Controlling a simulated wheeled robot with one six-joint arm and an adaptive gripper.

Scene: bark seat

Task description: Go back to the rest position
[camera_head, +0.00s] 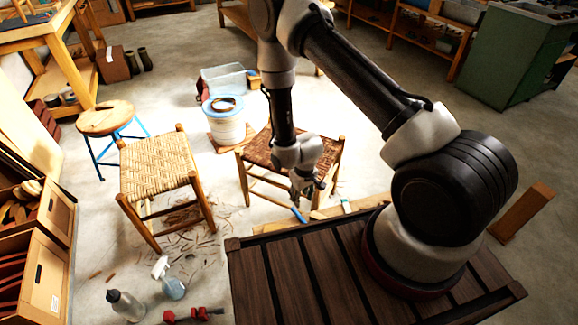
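My gripper (306,192) hangs low at the end of my arm, in the middle of the view. It points down in front of the dark woven chair seat (258,150), near the seat's front right corner. The fingers are small and dark here, so I cannot tell whether they are open or shut. A thin blue item (298,214) shows just below the fingers. I cannot tell whether it touches them or lies lower down. My forearm hides part of the dark seat.
A light woven chair (158,165) stands to the left, with shavings on the floor. A round stool (106,118), a white bucket (228,124) and a grey bin (224,80) stand behind. A spray bottle (171,282), a grey bottle (126,305) and red clamp (192,314) are front left. A green cabinet (510,60) stands back right.

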